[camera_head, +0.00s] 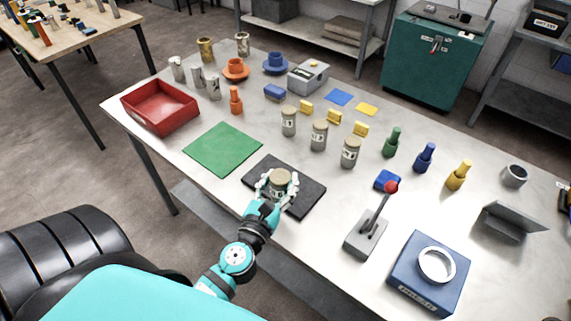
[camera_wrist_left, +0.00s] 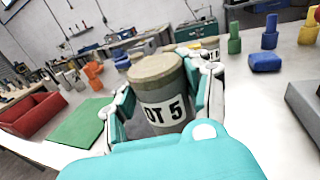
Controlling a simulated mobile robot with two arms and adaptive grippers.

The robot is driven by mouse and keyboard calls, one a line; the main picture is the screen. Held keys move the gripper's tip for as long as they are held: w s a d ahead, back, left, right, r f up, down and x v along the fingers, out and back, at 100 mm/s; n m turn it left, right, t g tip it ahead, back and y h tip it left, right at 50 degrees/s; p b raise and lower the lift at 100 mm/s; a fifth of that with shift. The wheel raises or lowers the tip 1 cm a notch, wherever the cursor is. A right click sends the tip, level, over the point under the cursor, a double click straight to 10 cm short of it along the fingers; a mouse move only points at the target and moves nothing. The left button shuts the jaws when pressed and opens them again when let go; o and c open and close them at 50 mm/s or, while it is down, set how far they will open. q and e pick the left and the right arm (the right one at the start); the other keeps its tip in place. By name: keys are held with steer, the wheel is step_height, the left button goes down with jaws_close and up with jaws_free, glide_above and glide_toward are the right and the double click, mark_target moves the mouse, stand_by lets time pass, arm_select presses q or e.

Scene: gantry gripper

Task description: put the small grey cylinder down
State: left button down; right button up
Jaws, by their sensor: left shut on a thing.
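The small grey cylinder (camera_head: 281,181) has a beige top and a white label; in the left wrist view (camera_wrist_left: 160,92) the label reads "OT 5". My left gripper (camera_head: 277,187) is shut on its sides, with a finger on each side in the left wrist view (camera_wrist_left: 165,97). The cylinder is upright over the black mat (camera_head: 309,200) near the table's front edge. Its lower end is hidden by the gripper, so I cannot tell whether it touches the mat. My right gripper is not in view.
A green mat (camera_head: 223,148) and red tray (camera_head: 160,104) lie to the left. Three similar labelled cylinders, one here (camera_head: 350,154), stand behind. A red-knobbed lever (camera_head: 371,230) and blue block with a ring (camera_head: 430,273) are at the right.

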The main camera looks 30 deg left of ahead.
arm_select(q)
steer(key=w+a+f, duration=0.1)
steer(key=w, duration=0.1)
steer(key=w+a+f+b, duration=0.1)
steer(key=w+a, duration=0.1)
steer(key=w, duration=0.1)
steer(key=w+a+f, duration=0.1)
steer(key=w+f, duration=0.1)
steer(key=w, duration=0.1)
steer(key=shift+w+a+b, duration=0.1)
steer(key=shift+a+b, duration=0.2)
steer(key=shift+a, duration=0.1)
steer(key=shift+f, duration=0.2)
steer(key=shift+f+b, duration=0.15)
steer(key=shift+b, duration=0.15)
steer(key=c, duration=0.9)
jaws_free()
steer(key=shift+c, duration=0.2)
steer(key=o, duration=0.3)
steer(key=shift+o, duration=0.2)
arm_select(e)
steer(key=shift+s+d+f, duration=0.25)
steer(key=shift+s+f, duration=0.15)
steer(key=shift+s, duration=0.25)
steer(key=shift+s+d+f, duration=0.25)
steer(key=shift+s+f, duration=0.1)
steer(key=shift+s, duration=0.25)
